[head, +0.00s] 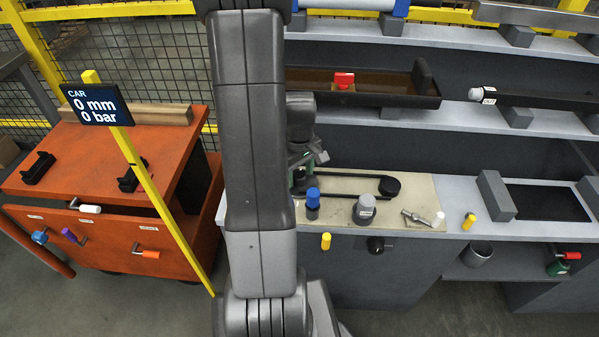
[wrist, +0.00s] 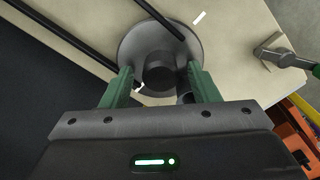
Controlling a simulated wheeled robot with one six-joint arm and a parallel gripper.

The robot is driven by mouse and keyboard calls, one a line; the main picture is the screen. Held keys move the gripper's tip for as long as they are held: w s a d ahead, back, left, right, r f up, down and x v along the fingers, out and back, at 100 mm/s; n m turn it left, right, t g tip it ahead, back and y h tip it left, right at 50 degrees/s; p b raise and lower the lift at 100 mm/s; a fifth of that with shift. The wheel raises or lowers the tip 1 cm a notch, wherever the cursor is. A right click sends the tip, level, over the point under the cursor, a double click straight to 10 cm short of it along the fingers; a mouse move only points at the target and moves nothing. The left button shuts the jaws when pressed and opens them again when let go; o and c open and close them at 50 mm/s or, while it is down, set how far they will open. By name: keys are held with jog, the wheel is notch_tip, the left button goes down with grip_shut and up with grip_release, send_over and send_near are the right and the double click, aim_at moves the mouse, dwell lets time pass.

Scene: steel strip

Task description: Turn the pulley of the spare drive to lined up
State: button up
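The pulley (wrist: 132,48) of the spare drive is a grey disc with a raised dark round hub (wrist: 160,76) in the wrist view. A small white mark (wrist: 138,88) shows at its lower left, beside my left finger. A white line (wrist: 200,17) lies on the beige plate (wrist: 235,35) at the upper right, apart from that mark. My gripper (wrist: 158,76) is open, its green fingers on either side of the hub with a small gap each side. In the head view my gripper (head: 303,170) is over the plate's left end and hides this pulley.
A black belt (head: 345,175) runs right to a small black pulley (head: 389,187). Blue-topped (head: 313,203) and grey-topped (head: 364,208) knobs stand in front. A metal lever (wrist: 280,55) is right in the wrist view. The display (head: 97,104) reads 0 mm, 0 bar.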

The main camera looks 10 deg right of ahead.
aim_at(300, 174)
notch_tip(300, 174, up, 14)
jog(key=p, duration=0.2)
dwell(0.4)
jog(key=shift+f, duration=0.1)
notch_tip(300, 174, down, 14)
jog(key=shift+r+b, duration=0.1)
jog(key=shift+b, duration=0.9)
